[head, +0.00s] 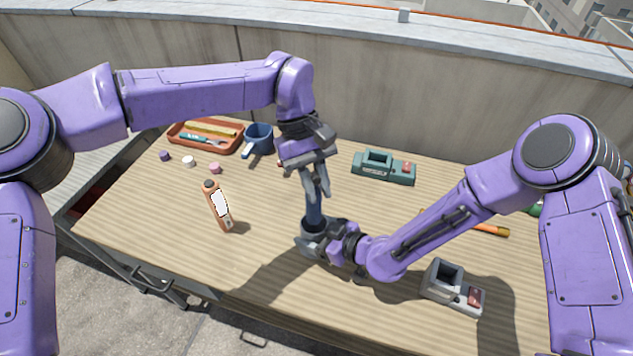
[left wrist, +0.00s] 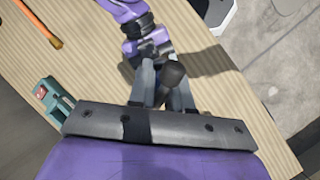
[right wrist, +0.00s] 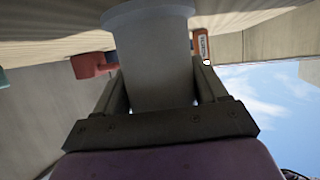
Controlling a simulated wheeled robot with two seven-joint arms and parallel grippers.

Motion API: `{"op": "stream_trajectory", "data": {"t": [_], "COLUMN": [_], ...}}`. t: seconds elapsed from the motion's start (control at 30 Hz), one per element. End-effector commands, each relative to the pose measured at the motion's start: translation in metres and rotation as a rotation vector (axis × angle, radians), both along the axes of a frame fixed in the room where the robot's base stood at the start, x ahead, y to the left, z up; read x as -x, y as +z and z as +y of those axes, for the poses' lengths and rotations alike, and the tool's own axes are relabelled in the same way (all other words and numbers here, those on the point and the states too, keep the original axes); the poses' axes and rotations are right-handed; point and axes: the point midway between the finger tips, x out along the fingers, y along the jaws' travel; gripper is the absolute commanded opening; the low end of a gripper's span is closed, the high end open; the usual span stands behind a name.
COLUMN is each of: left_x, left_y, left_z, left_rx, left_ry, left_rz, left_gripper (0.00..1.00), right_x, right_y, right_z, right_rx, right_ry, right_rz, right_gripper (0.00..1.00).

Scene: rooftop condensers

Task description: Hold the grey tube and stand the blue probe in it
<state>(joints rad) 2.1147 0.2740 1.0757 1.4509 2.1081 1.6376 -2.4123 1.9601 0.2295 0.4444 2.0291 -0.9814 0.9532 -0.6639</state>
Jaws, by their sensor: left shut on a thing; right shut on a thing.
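The blue probe (head: 314,213) is upright in my left gripper (head: 317,192), which is shut on it from above. In the left wrist view its dark round head (left wrist: 174,74) shows between the fingers. The grey tube (head: 313,228) stands directly below, upright, with my right gripper (head: 318,246) shut around it. The right wrist view shows the pale tube (right wrist: 152,65) between both fingers, with a wider flange at one end. The probe's lower end meets the tube's mouth in the head view; how deep it sits inside cannot be told.
An orange bottle (head: 217,206) stands to the left. A blue mug (head: 259,138), an orange tray (head: 205,136) and small caps (head: 189,161) are at the back left. A teal device (head: 384,168) is behind; a grey device (head: 452,287) is at front right. The front-left tabletop is clear.

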Motion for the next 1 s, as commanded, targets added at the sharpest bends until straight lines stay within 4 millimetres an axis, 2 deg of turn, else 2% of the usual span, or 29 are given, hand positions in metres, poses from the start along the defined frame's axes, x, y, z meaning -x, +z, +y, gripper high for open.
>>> {"op": "stream_trajectory", "data": {"t": [1.0], "left_x": [0.000], "left_y": [-0.016], "left_z": [0.000], "left_rx": [0.000], "left_ry": [0.001], "left_rz": [0.002], "left_gripper": [0.00], "right_x": [0.000], "right_y": [0.000], "right_z": [0.000], "right_rx": [-0.001], "right_ry": [0.000], "right_rz": [-0.001], "right_gripper": [0.39]}}
